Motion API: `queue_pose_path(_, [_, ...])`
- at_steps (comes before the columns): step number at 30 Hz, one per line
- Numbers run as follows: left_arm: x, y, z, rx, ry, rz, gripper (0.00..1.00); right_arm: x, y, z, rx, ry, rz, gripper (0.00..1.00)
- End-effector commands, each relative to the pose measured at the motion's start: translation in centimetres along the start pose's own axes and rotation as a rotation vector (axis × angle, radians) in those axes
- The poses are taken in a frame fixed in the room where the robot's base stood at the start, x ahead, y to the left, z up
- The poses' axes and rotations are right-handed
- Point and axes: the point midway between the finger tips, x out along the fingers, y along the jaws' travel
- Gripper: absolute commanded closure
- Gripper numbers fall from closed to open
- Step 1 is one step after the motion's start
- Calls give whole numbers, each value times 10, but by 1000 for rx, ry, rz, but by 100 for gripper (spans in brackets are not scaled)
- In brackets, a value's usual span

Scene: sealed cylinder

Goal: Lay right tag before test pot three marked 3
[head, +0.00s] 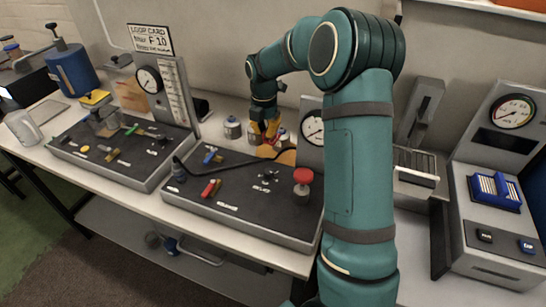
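My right arm, teal, comes up from the bottom and reaches over the right-hand test panel. Its gripper (266,129) is at the back edge of that panel, small and far off. Orange-yellow shows at its fingers; I cannot tell whether this is a tag or part of the gripper, nor whether it is open or shut. A small grey pot (232,128) stands left of the gripper. Other pots are close around the gripper, partly covered by it. The number 3 cannot be read on any pot. No tag can be made out for certain. My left gripper is not in view.
Two dark panels with coloured valves fill the bench; the right one has a red knob (303,176). A gauge (312,128) stands behind it, partly behind my arm. A card (150,39) reads LOOP CARD.

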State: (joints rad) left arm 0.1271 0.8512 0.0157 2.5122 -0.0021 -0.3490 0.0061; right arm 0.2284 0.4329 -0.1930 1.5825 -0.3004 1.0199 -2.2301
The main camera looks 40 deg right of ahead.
Motion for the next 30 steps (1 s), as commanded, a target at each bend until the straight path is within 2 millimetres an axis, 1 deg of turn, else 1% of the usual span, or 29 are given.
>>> queue_pose_path(1, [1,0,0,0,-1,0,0,-1,-1,4,-25,-1,1,100])
queue_pose_path(5, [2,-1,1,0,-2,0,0,2,-3,7,-68,0,1,100])
queue_pose_path(8, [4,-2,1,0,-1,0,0,13,-4,8,-76,1,-1,100])
queue_pose_path(13, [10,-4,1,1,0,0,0,41,-3,7,-76,2,-1,100])
queue_pose_path(20, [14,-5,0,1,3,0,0,62,-3,7,-73,1,0,100])
queue_pose_path(26, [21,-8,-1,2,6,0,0,94,-2,7,-73,1,-1,100])
queue_pose_path(28, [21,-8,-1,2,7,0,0,98,-2,7,-73,-1,1,100])
queue_pose_path(30, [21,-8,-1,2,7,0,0,99,-2,7,-73,-2,2,100])
